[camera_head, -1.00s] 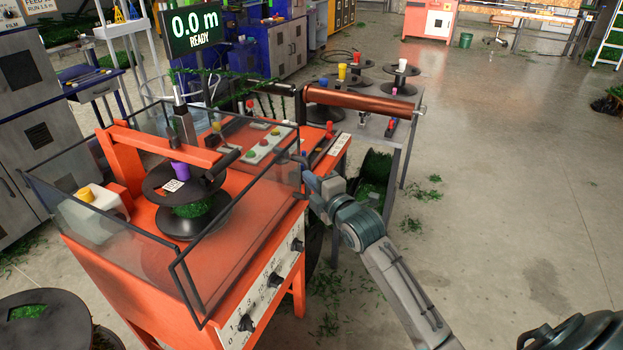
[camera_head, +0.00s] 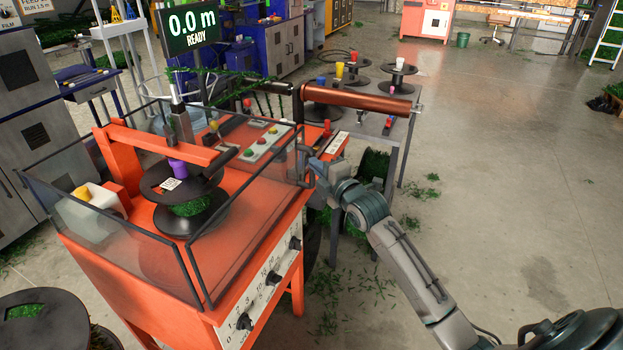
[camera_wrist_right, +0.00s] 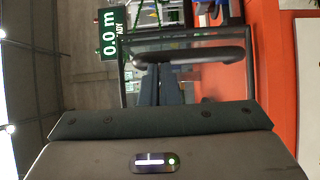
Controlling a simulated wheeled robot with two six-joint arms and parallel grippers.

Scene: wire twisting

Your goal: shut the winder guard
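The winder guard (camera_head: 235,235) is a clear panel in a dark frame on the front right side of the orange winder (camera_head: 255,275). Its left edge stands at or close to the front corner of the clear side panel (camera_head: 110,240); I cannot tell if a small gap is left. My right gripper (camera_head: 312,172) is at the guard's right end. In the right wrist view its fingers (camera_wrist_right: 160,82) are together, with tips against a dark bar (camera_wrist_right: 190,57) that looks like the guard's handle. They do not visibly grip it. My left gripper is out of view.
A spool (camera_head: 188,205) with a purple cup sits inside the guard under an orange arm. A copper roller (camera_head: 355,100) juts out behind my right gripper. A display (camera_head: 192,25) reads 0.0 m, READY. The floor to the right is mostly clear.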

